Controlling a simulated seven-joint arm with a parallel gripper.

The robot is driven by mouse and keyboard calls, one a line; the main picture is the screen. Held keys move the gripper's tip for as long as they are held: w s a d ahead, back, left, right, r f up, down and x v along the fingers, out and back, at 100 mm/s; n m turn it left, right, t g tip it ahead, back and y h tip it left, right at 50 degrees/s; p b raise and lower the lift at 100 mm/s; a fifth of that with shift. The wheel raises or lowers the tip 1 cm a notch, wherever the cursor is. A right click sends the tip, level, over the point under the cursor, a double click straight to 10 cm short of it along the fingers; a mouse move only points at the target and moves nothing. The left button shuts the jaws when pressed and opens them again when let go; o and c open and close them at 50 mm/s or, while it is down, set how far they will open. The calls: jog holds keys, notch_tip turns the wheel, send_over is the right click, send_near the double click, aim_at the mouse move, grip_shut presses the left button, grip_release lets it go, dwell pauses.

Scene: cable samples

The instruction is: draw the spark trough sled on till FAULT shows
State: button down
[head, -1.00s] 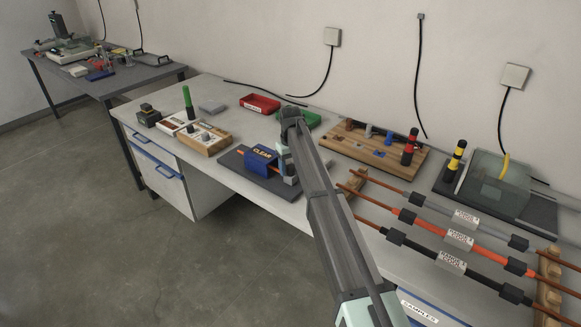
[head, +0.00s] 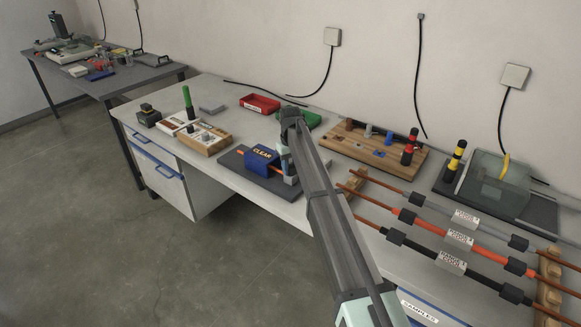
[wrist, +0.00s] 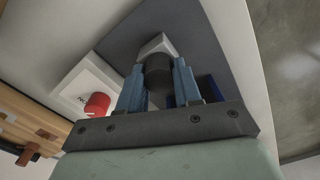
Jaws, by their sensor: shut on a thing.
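A blue housing (head: 259,166), apparently the spark trough, stands on a dark base plate (head: 238,163). Its top sign reads CLEAR. Orange cable (head: 239,152) shows at its left, and a short orange length shows at its right, beside my gripper. My gripper (head: 287,166) is low over the right end of the base plate. In the wrist view its blue fingers (wrist: 159,72) are shut on a dark round knob (wrist: 159,68), with a pale grey block (wrist: 156,45) just beyond. My arm hides part of the sled in the head view.
A wooden block with knobs (head: 205,140) stands left of the base, and a red tray (head: 260,103) behind it. A wooden board with coloured pegs (head: 372,148) lies to the right. Mounted cable samples (head: 458,240) fill the bench's front right. The wrist view shows a red button (wrist: 97,104).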

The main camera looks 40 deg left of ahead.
jog(key=shift+d, duration=0.85)
jog(key=c, duration=0.8)
grip_release()
notch_tip(320, 180, up, 14)
jog(key=shift+f, duration=0.1)
dwell(0.7)
